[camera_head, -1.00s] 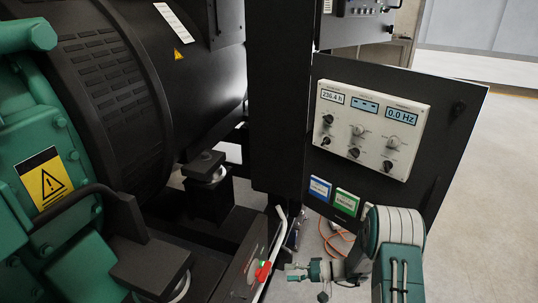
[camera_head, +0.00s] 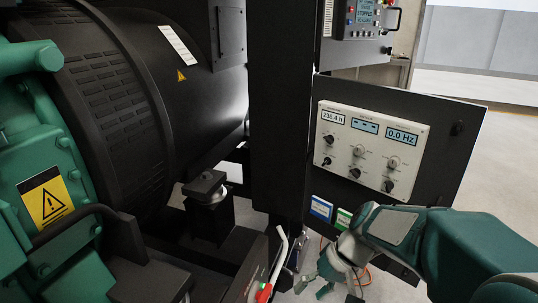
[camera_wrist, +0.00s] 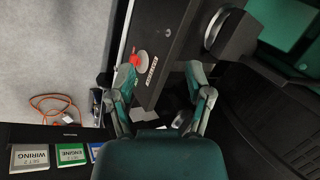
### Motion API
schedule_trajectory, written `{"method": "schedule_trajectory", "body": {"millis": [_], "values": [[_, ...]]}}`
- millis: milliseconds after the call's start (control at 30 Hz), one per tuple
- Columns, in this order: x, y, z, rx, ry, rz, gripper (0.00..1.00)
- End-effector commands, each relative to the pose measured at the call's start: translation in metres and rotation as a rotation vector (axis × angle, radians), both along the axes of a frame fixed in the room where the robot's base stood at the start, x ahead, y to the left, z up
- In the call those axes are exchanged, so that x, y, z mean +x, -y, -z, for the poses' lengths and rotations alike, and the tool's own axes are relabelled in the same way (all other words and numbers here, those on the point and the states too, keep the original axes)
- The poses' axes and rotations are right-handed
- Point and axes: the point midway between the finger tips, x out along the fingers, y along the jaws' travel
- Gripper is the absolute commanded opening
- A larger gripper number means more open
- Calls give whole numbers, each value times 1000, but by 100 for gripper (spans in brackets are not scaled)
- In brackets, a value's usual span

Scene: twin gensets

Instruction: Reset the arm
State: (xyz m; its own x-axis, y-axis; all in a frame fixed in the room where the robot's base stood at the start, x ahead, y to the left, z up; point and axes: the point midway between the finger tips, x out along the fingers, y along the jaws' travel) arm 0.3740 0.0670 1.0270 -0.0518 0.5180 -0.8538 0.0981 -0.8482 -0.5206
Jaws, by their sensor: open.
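My gripper (camera_head: 316,287) is low in the head view, right of the pale lever (camera_head: 279,252) and its red part (camera_head: 264,293). In the wrist view my gripper (camera_wrist: 166,86) shows two green fingers spread apart with nothing between them. Beyond them lie a dark frame beam and a red rotary handle (camera_wrist: 136,58) on it, with space between fingers and handle. My green and white arm crosses the lower right of the head view, in front of the control panel's lower part.
The control panel (camera_head: 370,150) with knobs and displays stands upright at right. The green engine (camera_head: 40,150) and black generator (camera_head: 190,110) fill the left. A dark post (camera_head: 280,110) stands between. An orange cable (camera_wrist: 55,100) lies on the floor. Open floor shows at right.

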Motion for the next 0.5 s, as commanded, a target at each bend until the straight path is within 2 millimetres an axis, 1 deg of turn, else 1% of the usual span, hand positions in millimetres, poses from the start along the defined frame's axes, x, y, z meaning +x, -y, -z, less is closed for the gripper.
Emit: {"method": "schedule_trajectory", "body": {"millis": [33,200,500], "values": [[-10,3,-10,-43,31,6,66],[-41,17,-32,-181,119,42,66],[-91,44,-62,-388,321,142,66]]}}
